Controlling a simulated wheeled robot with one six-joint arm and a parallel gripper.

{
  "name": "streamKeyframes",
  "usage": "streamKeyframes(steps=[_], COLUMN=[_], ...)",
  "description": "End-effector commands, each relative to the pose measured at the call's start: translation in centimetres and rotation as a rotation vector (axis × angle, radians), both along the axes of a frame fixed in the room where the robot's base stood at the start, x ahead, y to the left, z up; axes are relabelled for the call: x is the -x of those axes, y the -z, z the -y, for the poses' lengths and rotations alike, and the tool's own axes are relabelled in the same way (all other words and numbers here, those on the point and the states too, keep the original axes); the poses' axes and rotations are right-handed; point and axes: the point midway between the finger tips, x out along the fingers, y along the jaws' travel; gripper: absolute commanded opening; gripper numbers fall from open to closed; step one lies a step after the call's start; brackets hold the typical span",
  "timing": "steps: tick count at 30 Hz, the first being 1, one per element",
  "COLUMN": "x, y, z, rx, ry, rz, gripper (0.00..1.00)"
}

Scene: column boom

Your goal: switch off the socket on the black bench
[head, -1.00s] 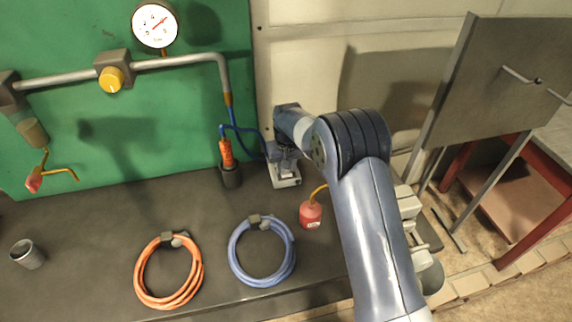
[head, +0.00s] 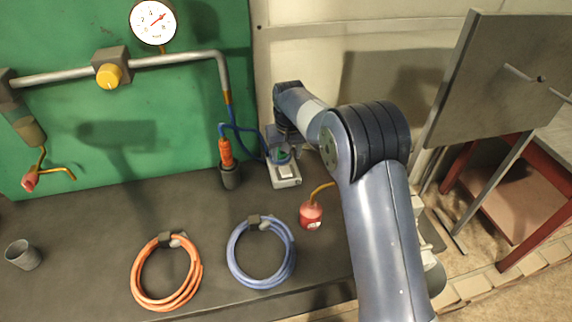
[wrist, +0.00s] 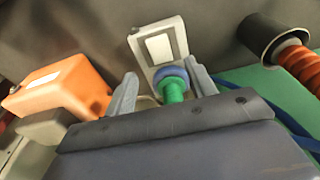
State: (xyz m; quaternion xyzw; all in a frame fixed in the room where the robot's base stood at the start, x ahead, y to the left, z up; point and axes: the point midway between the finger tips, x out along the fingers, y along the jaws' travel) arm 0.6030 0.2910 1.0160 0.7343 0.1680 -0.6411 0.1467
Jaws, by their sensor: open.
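The socket (head: 285,175) is a pale grey box on the black bench (head: 205,210), close to the wall. A green part (head: 283,155) shows at its far end in the head view. In the wrist view the socket (wrist: 158,47) has a white panel, and a green stem (wrist: 174,90) with a blue collar stands at its near end. My gripper (wrist: 163,88) is open, with its fingers on either side of the green stem. No contact shows. In the head view my wrist hides most of the gripper.
A dark holder (head: 230,176) with an orange-handled tool stands just left of the socket, with a blue hose behind. An orange block (wrist: 60,88) is at left in the wrist view.

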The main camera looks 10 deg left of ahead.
Motion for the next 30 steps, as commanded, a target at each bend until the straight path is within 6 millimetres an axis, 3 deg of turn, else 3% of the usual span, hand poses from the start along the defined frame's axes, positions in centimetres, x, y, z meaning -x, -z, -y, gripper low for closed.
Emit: streamKeyframes(steps=[4,10,25,30], x=[0.3,0.5,0.6,0.5], y=[-2.6,-4.4,-4.6,-3.4], z=[0.1,0.2,0.3,0.2], rx=[-0.001,0.000,0.000,0.002], ry=[0.000,0.000,0.000,0.000], rz=[0.003,0.001,-0.001,-0.004], gripper=[0.53,0.53,0.53,0.53])
